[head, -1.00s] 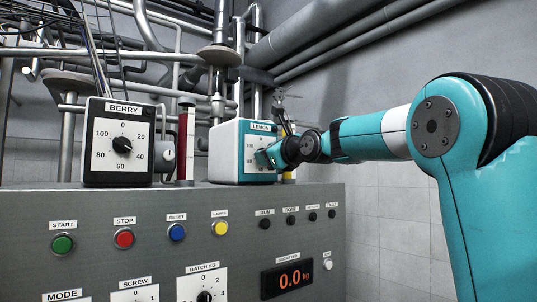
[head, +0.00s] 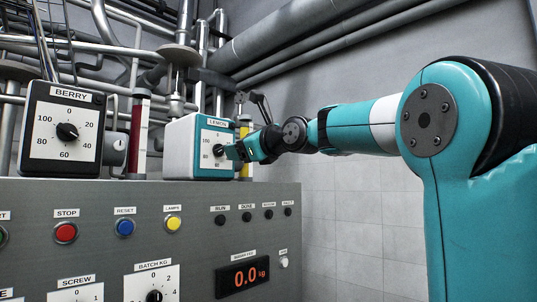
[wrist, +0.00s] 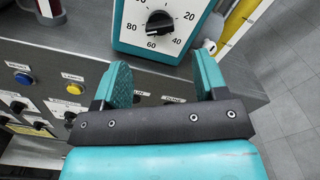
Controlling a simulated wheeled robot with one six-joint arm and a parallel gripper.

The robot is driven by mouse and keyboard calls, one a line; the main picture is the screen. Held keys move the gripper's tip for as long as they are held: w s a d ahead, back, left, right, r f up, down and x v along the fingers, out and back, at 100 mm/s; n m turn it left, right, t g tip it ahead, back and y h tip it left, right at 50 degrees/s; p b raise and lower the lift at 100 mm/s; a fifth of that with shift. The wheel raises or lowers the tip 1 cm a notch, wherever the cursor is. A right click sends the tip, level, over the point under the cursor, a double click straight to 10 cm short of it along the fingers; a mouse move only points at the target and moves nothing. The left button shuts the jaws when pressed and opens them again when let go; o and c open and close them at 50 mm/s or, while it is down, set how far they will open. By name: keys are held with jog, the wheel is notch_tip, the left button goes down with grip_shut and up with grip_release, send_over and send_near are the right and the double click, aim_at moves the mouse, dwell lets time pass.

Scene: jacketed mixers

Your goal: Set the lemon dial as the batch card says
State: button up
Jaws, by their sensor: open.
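The lemon dial (head: 219,150) is a black knob on a white scale, on the front of a teal-and-white box labelled LEMON (head: 181,148). It also shows at the top of the wrist view (wrist: 160,22), with 20, 40, 60 and 80 readable around it. My gripper (head: 236,152) is in front of the dial's right side in the head view. In the wrist view my gripper (wrist: 163,78) is open and empty, its two teal fingers apart and short of the knob. I see no batch card.
The LEMON box and the BERRY dial box (head: 61,130) stand on a grey control panel (head: 190,200) with buttons, a BATCH KG knob (head: 154,296) and a display reading 0.0 kg (head: 243,275). A red tube (head: 138,137) and a yellow one (head: 245,130) stand near the boxes.

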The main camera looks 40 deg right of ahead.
jog(key=s+b, duration=0.2)
jog(key=s, duration=0.7)
jog(key=shift+s+d, duration=0.2)
jog(key=shift+s, duration=0.15)
jog(key=a+f+n+g+y+b, duration=0.15)
jog(key=a+f+n+g, duration=0.25)
jog(key=a+f+n, duration=0.55)
jog(key=a+f+n+g+y, duration=0.35)
jog(key=a+f+n, duration=0.35)
jog(key=f, duration=0.6)
jog(key=s+a+f+n+g, duration=0.5)
jog(key=s+f+n, duration=0.4)
jog(key=f+n, duration=0.1)
jog(key=s+a+f+n+g+h+b, duration=0.1)
jog(key=s+a+f+n+g, duration=0.4)
jog(key=s+f+n, duration=0.4)
notch_tip(320, 180, down, 2)
jog(key=shift+s+a+f+n, duration=0.15)
jog(key=shift+s+a+n, duration=0.1)
jog(key=shift+n, duration=0.4)
